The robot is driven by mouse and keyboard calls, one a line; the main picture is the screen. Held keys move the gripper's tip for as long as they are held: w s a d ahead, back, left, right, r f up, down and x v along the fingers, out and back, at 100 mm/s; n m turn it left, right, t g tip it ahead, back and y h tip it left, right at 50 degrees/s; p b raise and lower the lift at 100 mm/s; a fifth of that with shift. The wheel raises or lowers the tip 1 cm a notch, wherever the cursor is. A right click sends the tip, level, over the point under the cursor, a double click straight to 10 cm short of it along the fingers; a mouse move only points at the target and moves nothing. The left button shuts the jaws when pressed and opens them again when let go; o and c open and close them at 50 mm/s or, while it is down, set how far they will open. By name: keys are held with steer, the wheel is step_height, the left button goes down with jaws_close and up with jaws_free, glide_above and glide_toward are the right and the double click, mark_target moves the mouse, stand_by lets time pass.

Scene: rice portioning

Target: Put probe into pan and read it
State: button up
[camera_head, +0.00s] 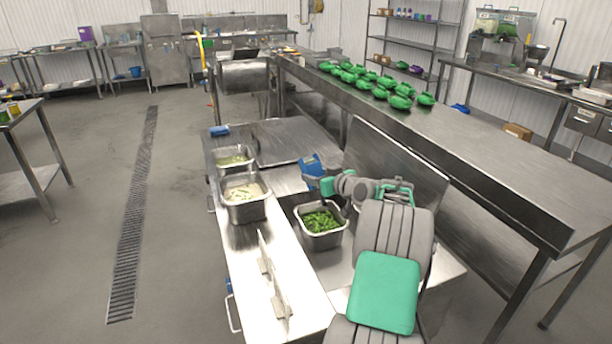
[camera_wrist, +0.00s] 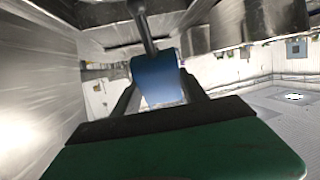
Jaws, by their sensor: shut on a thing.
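My gripper (camera_head: 322,180) is shut on a blue-handled probe (camera_head: 311,165), above the steel counter. In the wrist view, the blue handle (camera_wrist: 155,78) sits between the two dark fingers of my gripper (camera_wrist: 160,92), and a thin dark grey stem runs from it to the top of the picture. A steel pan of green vegetables (camera_head: 322,241) stands in front of my gripper, below it in the head view. A pan of pale food (camera_head: 246,213) and a smaller pan (camera_head: 237,170) stand to the left. The probe's tip and any reading display cannot be made out.
A raised steel shelf (camera_head: 480,165) with several green items (camera_head: 380,92) runs along the right. A slanted steel panel (camera_head: 390,160) stands close behind my arm. A blue item (camera_head: 219,131) lies at the counter's far left. The floor at left is open.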

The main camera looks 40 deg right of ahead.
steer(key=shift+d+f, duration=0.1)
steer(key=shift+d, duration=0.25)
steer(key=shift+a+f+b, duration=0.2)
steer(key=shift+f+b, duration=1.1)
steer(key=shift+f, duration=4.65)
steer(key=shift+f+b, duration=0.25)
steer(key=shift+b, duration=0.4)
steer(key=shift+r, duration=0.1)
step_height(320, 180, up, 12)
steer(key=p, duration=0.2)
steer(key=shift+p, duration=0.4)
